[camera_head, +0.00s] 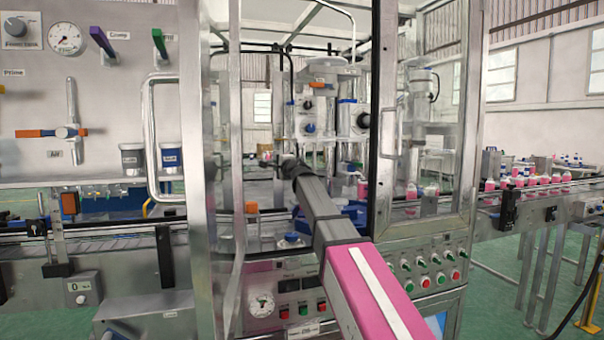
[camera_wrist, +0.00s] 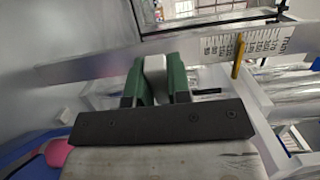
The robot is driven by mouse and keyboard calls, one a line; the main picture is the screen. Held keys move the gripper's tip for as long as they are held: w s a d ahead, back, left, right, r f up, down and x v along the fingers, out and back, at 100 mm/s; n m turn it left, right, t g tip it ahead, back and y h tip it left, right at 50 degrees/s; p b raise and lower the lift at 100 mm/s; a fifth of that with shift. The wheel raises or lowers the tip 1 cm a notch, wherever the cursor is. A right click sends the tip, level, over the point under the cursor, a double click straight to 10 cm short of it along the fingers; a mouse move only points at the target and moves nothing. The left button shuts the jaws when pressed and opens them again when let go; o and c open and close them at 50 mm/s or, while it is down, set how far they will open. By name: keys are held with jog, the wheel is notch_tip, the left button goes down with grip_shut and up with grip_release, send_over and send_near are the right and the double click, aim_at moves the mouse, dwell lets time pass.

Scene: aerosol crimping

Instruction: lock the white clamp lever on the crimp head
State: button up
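In the wrist view, the two green fingers of my gripper (camera_wrist: 156,82) stand on both sides of a white block-like piece, which looks like the white clamp lever (camera_wrist: 155,66). It fills the gap between the fingers, with no clear space on either side. In the head view, my arm reaches through the open front of the machine cabinet towards the crimp head (camera_head: 325,108). My gripper (camera_head: 287,162) is small there, at the left of the crimp head. The lever cannot be made out in that view, and its pivot is hidden.
A printed scale (camera_wrist: 255,45) with a yellow pointer (camera_wrist: 238,57) is close to the right of my fingers. A cabinet door frame (camera_head: 376,125) stands right of my arm. A button panel (camera_head: 425,270) is below. Pink bottles (camera_head: 530,180) line the right conveyor.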

jog(key=shift+s, duration=0.1)
dwell(0.3)
jog(key=v, duration=0.2)
jog(key=shift+s+d, duration=0.1)
jog(key=shift+d, duration=0.3)
jog(key=shift+s+d, duration=0.85)
jog(key=shift+d, duration=0.3)
